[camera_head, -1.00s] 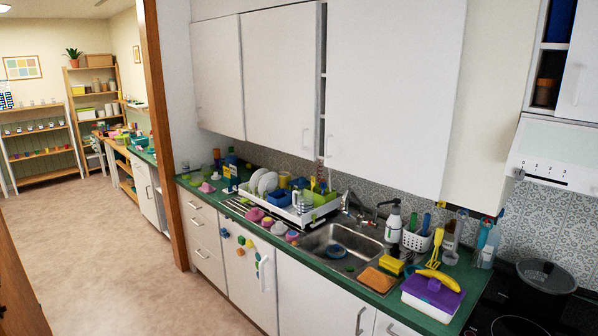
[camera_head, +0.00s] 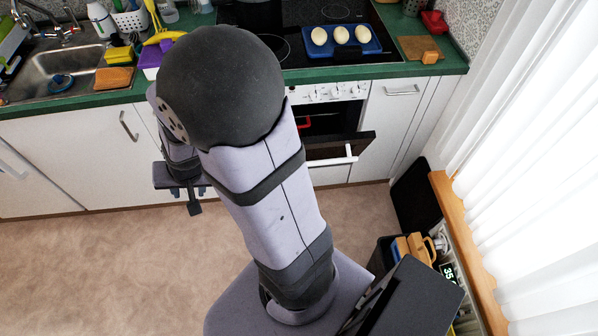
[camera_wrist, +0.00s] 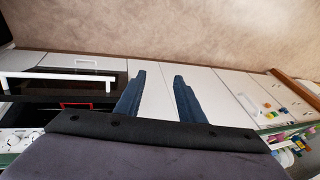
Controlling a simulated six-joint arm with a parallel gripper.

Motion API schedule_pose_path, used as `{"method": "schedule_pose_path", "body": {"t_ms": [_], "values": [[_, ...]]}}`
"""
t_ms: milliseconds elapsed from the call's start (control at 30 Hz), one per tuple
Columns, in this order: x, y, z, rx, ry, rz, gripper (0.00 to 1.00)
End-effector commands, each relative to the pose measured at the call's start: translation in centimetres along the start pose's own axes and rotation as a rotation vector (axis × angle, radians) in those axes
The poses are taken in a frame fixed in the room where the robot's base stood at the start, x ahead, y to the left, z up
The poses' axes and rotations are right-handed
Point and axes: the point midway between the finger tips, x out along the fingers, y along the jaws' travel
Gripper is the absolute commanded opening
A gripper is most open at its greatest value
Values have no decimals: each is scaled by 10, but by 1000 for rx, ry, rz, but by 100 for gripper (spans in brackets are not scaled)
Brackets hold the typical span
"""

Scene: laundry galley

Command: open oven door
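The oven door (camera_head: 362,143) is partly open in the head view, tilted out from the oven front, with a white bar handle (camera_head: 345,157). My arm hides its left part. Through the gap shows the dark oven inside (camera_head: 335,122) with something red. In the wrist view the white handle (camera_wrist: 60,76) lies at the left, left of my fingers, with the dark opening below it. My gripper (camera_wrist: 158,78) is open, its two blue-grey fingers apart with nothing between them. In the head view my gripper (camera_head: 193,200) is left of the oven, in front of the white cabinets, apart from the handle.
A blue tray (camera_head: 366,50) with pale oval items sits on the black cooktop. The sink (camera_head: 60,70) is at the left. A black bin area with wooden items (camera_head: 415,248) stands at the lower right by the curtain. Floor (camera_head: 120,265) at the left is clear.

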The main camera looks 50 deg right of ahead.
Motion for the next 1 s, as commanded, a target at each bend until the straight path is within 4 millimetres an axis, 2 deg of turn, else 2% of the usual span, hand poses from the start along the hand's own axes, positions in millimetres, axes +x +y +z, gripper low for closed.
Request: {"method": "schedule_pose_path", "body": {"t_ms": [33, 100, 267, 367, 500, 733, 1000], "values": [[37, 10, -6, 89, 41, -6, 36], [65, 18, -23, 216, 111, -19, 36], [124, 50, -62, 503, 282, -41, 36], [157, 79, -84, 673, 398, -50, 36], [198, 128, -108, 898, 574, -58, 36], [248, 223, -127, 1207, 897, -63, 36], [278, 324, -117, 1423, 1277, -67, 36]]}}
